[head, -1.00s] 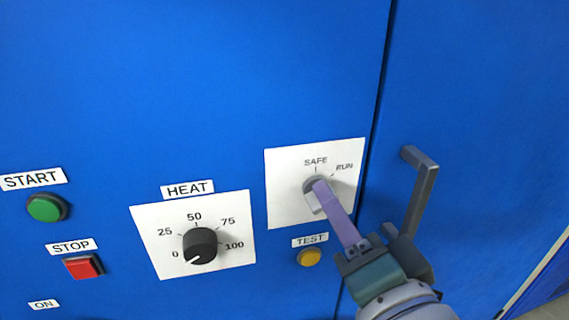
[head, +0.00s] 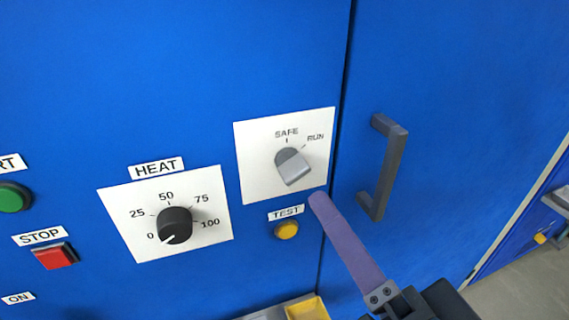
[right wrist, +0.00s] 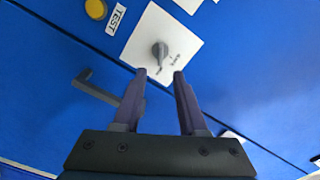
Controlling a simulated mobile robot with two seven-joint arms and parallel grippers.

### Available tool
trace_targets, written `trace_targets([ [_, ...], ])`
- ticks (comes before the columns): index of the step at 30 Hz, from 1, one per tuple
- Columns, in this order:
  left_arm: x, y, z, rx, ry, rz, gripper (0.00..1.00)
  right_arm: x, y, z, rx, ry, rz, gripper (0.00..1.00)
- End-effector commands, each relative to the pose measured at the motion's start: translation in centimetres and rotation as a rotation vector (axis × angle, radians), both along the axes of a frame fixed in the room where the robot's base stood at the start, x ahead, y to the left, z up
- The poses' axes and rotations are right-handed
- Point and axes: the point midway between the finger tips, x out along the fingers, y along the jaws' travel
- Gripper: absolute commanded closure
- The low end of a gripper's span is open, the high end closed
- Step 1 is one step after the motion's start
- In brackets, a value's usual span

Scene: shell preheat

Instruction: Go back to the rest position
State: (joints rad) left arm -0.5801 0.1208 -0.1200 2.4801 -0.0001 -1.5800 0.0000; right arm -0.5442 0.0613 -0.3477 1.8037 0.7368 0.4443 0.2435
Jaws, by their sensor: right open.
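My right gripper (head: 322,200) is in front of the blue cabinet, with its purple finger just below and right of the SAFE/RUN switch plate. In the right wrist view its two fingers (right wrist: 160,74) stand apart with nothing between them. The grey SAFE/RUN switch (head: 293,166) is in full view on its white plate and clear of the fingers; it also shows in the right wrist view (right wrist: 160,50). I cannot clearly tell which label it points at. My left gripper is not in view.
A grey door handle (head: 390,168) sticks out close to the right gripper. The yellow TEST button (head: 287,230), black HEAT knob (head: 175,225) near 0, red STOP button (head: 55,256) and green button (head: 14,197) are on the panel. A yellow bin (head: 308,309) stands low.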

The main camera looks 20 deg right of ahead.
Motion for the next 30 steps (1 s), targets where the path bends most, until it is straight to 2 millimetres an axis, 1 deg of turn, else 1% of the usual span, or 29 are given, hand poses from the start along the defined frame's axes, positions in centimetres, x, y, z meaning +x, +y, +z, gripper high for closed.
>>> trace_targets([
  [1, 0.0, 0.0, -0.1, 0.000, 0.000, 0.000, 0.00, -0.8, 0.0, -0.1, -0.001, 0.001, 0.000, 0.59],
  [3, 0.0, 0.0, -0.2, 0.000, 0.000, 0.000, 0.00, -1.5, 0.0, -0.1, 0.000, 0.001, 0.000, 0.59],
  [6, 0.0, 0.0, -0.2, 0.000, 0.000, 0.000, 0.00, -2.0, -0.1, 0.0, 0.001, -0.001, 0.000, 0.59],
  [20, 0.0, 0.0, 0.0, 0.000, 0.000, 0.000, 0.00, -2.0, 0.1, 0.2, -0.004, 0.001, 0.008, 0.59],
  [23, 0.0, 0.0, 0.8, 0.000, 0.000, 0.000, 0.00, -1.7, 1.0, 1.1, -0.045, 0.022, 0.068, 0.59],
  [26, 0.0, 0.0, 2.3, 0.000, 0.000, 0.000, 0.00, -1.3, 3.0, 2.4, -0.143, 0.075, 0.196, 0.59],
  [27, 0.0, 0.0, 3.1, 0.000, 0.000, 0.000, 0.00, -1.3, 3.8, 2.9, -0.202, 0.106, 0.259, 0.59],
  [30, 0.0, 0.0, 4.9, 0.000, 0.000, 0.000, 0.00, -1.9, 5.1, 3.6, -0.374, 0.210, 0.417, 0.59],
])
